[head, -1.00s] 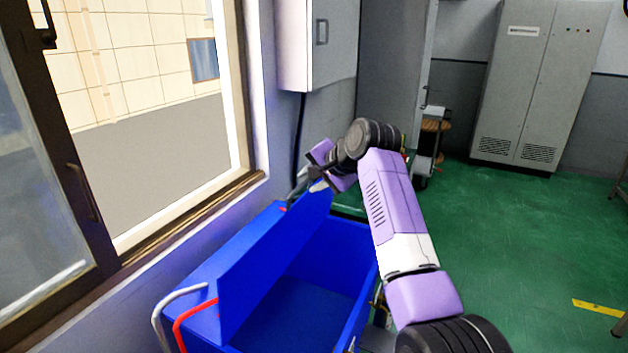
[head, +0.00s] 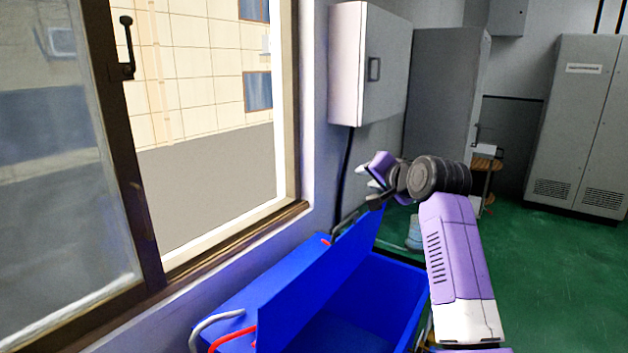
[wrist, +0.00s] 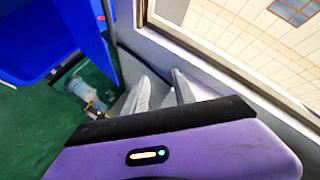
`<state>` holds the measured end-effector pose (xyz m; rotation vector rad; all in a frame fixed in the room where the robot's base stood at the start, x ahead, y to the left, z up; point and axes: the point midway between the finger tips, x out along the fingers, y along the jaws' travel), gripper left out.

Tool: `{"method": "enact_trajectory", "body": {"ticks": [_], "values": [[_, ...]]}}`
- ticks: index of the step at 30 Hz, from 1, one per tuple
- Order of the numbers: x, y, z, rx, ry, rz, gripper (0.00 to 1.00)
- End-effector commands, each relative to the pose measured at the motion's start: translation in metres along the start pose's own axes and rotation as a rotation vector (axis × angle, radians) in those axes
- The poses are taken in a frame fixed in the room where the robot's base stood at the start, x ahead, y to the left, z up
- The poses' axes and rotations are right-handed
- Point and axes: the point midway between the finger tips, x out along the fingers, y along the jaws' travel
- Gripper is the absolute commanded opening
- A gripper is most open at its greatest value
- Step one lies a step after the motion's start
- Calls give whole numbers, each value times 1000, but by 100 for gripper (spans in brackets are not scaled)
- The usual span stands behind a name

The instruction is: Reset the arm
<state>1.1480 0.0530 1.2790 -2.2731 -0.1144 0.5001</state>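My arm is purple, white and black and reaches over the blue cart in the head view. My gripper (head: 367,178) is above the far upper corner of the upright blue panel, near the wall, and looks apart from it. In the wrist view, the two pale grey fingers (wrist: 160,92) stand apart with nothing between them. The blue cart (head: 398,290) stands open below my arm, with its blue panel (head: 320,275) raised at a tilt. The cart also shows in the wrist view (wrist: 35,35).
A window (head: 215,130) with a dark frame lies to the left. A grey wall box (head: 362,65) hangs beyond my gripper. A tall grey cabinet (head: 575,120) stands at the back right. Green floor (head: 550,280) is clear to the right.

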Motion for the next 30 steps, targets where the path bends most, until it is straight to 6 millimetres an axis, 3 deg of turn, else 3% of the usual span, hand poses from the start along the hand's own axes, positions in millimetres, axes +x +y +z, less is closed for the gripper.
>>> {"method": "enact_trajectory", "body": {"ticks": [8,14,23,30], "values": [[-19,46,22,-170,197,-60,32],[-51,97,64,-300,322,-70,32],[-128,166,138,-472,448,-53,32],[-204,206,196,-590,503,-26,32]]}}
